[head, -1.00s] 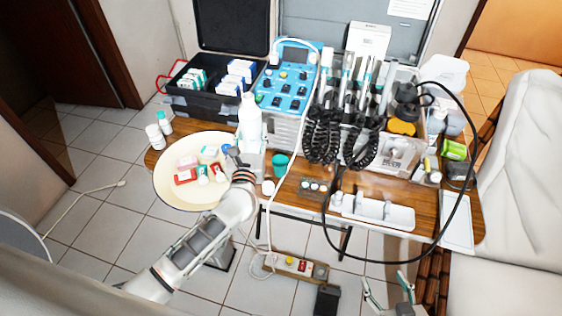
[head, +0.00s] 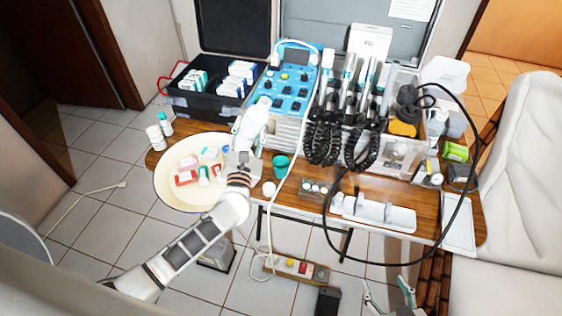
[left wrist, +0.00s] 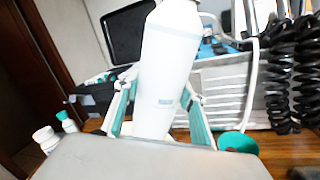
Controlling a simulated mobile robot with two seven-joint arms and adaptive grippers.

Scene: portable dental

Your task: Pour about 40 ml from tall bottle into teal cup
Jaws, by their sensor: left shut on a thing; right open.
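The tall bottle (head: 252,122) is white and is held by my left gripper (head: 241,152), which is shut on it. The bottle leans to the right in the head view. In the left wrist view the bottle (left wrist: 168,70) fills the middle, between the teal-edged fingers (left wrist: 158,108). The teal cup (head: 281,166) stands upright on the wooden table just right of the left gripper. It also shows in the left wrist view (left wrist: 238,143) at the lower right. No stream of liquid is visible. My right gripper (head: 390,298) is open and empty at the bottom edge, in front of the table.
A cream round tray (head: 166,185) with small boxes and bottles lies at the left. A blue control unit (head: 287,92) and coiled black handpiece hoses (head: 325,135) stand behind the cup.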

